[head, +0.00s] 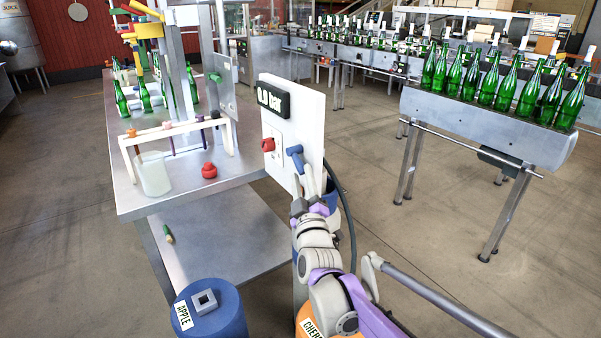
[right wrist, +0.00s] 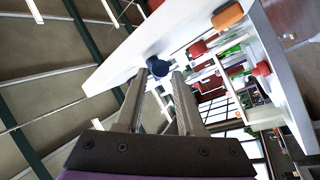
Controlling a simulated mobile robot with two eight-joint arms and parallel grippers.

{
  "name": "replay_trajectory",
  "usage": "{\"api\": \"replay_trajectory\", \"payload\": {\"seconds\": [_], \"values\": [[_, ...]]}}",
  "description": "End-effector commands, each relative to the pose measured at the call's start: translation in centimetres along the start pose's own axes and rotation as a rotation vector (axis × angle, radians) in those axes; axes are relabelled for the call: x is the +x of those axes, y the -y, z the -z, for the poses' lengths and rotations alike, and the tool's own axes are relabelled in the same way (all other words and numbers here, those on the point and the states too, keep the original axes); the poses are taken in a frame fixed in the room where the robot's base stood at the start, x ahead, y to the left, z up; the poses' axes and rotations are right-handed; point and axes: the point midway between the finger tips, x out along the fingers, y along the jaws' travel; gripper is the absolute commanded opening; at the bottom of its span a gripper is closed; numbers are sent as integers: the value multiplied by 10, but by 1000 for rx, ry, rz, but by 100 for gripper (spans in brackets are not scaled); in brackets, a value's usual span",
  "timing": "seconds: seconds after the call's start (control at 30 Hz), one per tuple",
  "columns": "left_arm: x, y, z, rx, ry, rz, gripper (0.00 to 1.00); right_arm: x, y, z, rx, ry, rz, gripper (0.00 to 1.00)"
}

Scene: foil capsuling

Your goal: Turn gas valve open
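A white upright panel (head: 305,115) carries a black display reading about 0.0 bar (head: 273,99), a red knob (head: 267,145) and a blue valve handle (head: 295,157). My right gripper (head: 309,184) is just below and in front of the blue handle, its fingers pointing up toward it. In the right wrist view the fingers (right wrist: 158,82) stand apart with a gap between them, and the blue handle (right wrist: 157,66) lies just beyond their tips. I cannot tell whether a finger touches it. The left gripper does not show.
A metal table (head: 185,190) at left holds a clear beaker (head: 154,174), a red knob-like piece (head: 209,170) and green bottles. A blue drum labelled APPLE (head: 222,322) stands in front. A dark hose (head: 346,205) runs beside the panel. A bottle conveyor (head: 490,125) is at right.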

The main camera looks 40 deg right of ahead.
Motion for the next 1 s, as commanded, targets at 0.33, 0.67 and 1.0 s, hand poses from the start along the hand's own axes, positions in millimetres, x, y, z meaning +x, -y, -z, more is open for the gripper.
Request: {"api": "replay_trajectory", "payload": {"seconds": [0.33,0.67,1.0], "values": [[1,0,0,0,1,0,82,25,0,0,1,0,0,37],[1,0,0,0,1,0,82,25,0,0,1,0,0,14],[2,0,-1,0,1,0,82,25,0,0,2,-1,-1,0]]}}
